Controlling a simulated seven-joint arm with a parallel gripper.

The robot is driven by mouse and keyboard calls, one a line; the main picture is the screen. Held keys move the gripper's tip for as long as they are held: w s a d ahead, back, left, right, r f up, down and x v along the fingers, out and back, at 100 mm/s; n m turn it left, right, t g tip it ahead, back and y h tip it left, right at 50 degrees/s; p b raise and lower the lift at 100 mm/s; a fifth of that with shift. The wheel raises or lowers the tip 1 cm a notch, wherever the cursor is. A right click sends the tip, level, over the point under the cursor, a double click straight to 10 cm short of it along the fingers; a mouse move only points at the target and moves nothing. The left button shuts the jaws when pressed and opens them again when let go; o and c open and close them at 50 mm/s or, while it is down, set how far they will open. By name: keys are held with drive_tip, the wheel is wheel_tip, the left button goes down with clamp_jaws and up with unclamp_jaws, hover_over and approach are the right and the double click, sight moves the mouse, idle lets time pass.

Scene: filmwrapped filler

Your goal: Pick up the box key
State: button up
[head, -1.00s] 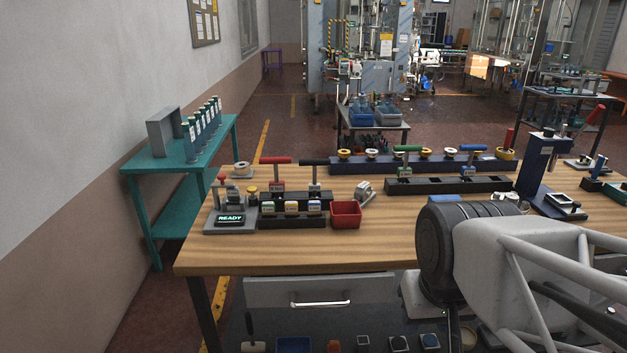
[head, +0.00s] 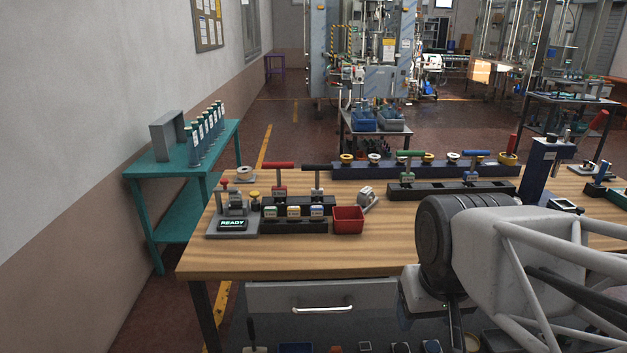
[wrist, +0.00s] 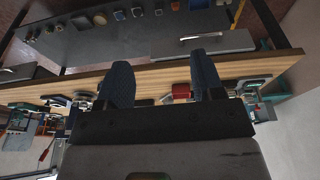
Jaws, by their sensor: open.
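Several T-handled tools stand upright in holders on the wooden workbench (head: 300,259) in the head view: a red-handled one (head: 280,165), a black-handled one (head: 317,167), a green-handled one (head: 408,154) and a blue-handled one (head: 472,154). Their tags are too small to read, so I cannot tell which, if any, is the box key. My gripper (wrist: 160,60) is open in the wrist view, with nothing between its two dark fingers. The bench edge and drawer front show beyond them. In the head view my arm covers the bench's right front.
A red bin (head: 348,220) stands right of a black block with coloured pieces (head: 293,226). A READY display unit (head: 232,224) is at the bench's left end. A blue press (head: 540,170) stands at the right. The front left bench strip is clear.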

drive_tip(key=w+a+r+n, duration=0.1)
drive_tip(key=w+r+n, duration=0.25)
drive_tip(key=w, duration=0.55)
drive_tip(key=w+a+r+n, duration=0.15)
drive_tip(key=w+r, duration=0.25)
drive_tip(key=w, duration=0.6)
drive_tip(key=n, duration=1.3)
approach(318, 164)
drive_tip(key=x, duration=0.5)
drive_tip(key=shift+d, duration=0.1)
drive_tip(key=shift+w+f, duration=0.15)
drive_tip(key=shift+w, duration=0.05)
drive_tip(key=shift+f, duration=0.1)
drive_tip(key=shift+x, duration=1.2)
drive_tip(key=shift+f, duration=0.1)
